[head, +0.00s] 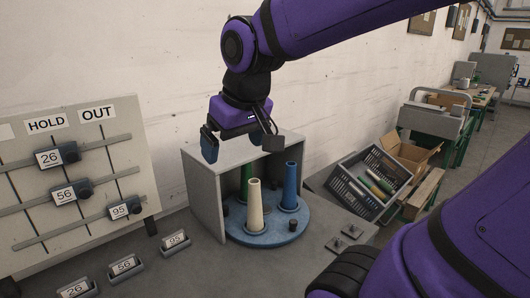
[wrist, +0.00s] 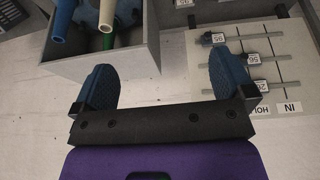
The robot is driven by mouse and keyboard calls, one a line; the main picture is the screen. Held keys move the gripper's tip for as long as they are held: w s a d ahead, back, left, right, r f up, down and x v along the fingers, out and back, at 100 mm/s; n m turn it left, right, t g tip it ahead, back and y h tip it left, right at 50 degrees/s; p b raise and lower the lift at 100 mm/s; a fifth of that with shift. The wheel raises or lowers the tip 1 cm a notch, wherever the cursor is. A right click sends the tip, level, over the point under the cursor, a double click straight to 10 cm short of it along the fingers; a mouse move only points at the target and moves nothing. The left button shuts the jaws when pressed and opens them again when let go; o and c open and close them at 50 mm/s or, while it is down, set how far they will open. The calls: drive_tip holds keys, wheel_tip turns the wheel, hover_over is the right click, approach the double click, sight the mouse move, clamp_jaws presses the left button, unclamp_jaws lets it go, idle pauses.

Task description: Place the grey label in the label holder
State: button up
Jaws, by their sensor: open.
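My gripper (head: 240,141) is open and empty, raised above and in front of the grey open-fronted box (head: 203,190).
A blue turntable (head: 267,236) carries cream (head: 255,208), blue (head: 290,186) and green (head: 246,180) cones. A rail board (head: 120,165) with numbered sliders stands left. A grey crate (head: 368,188) of coloured cones is right.

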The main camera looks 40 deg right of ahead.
drive_tip(key=s+t, duration=0.1)
drive_tip(key=s, duration=0.6)
drive_tip(key=shift+s+d, duration=0.3)
drive_tip(key=shift+r, duration=0.1)
idle(0.6)
